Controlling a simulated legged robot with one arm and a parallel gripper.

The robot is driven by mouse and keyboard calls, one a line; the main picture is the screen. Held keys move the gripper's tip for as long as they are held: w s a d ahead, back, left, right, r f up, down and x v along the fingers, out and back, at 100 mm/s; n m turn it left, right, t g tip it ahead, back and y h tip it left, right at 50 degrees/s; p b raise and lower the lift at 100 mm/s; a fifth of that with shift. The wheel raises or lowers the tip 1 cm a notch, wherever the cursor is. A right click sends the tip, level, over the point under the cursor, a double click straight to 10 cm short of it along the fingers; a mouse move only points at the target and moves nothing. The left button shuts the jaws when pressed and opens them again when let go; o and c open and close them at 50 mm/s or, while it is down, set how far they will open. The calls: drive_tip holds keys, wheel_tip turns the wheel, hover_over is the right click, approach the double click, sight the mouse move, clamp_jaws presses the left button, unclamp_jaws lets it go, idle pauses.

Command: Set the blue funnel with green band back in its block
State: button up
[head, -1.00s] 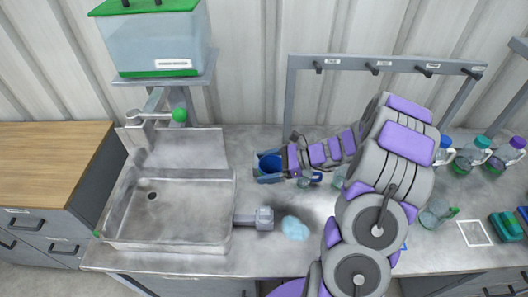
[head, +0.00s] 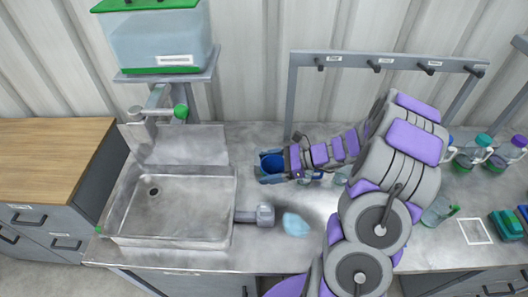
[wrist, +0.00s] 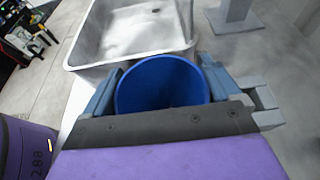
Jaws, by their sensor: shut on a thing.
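The blue funnel (head: 272,161) is between the fingers of my gripper (head: 264,169), just right of the sink. In the wrist view its wide, round blue mouth (wrist: 162,84) faces the camera, with a finger on each side. My gripper is shut on it. The green band and the lower part of the funnel are hidden. I cannot make out for sure which thing is its block. A grey blocky piece (wrist: 262,105) shows beside the right finger in the wrist view.
The metal sink (head: 190,240) lies left of my gripper, with a grey fitting (head: 264,216) at its right side. A pale blue patch (head: 295,224) lies on the counter. A hook rack (head: 385,61) stands behind. Several bottles (head: 472,152) stand at the right.

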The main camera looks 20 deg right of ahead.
drive_tip(key=w+d+f+b, duration=0.1)
drive_tip(key=w+f, duration=0.1)
drive_tip(key=w, duration=0.4)
drive_tip(key=w+d+f+b, duration=0.1)
drive_tip(key=w+d+f, duration=0.1)
drive_tip(key=w, duration=0.5)
drive_tip(key=shift+f, duration=0.2)
drive_tip(key=shift+a+f, duration=0.1)
drive_tip(key=shift+f, duration=0.05)
drive_tip(key=o, duration=0.8)
drive_tip(key=shift+f+b, duration=0.25)
drive_tip(key=shift+b, duration=0.75)
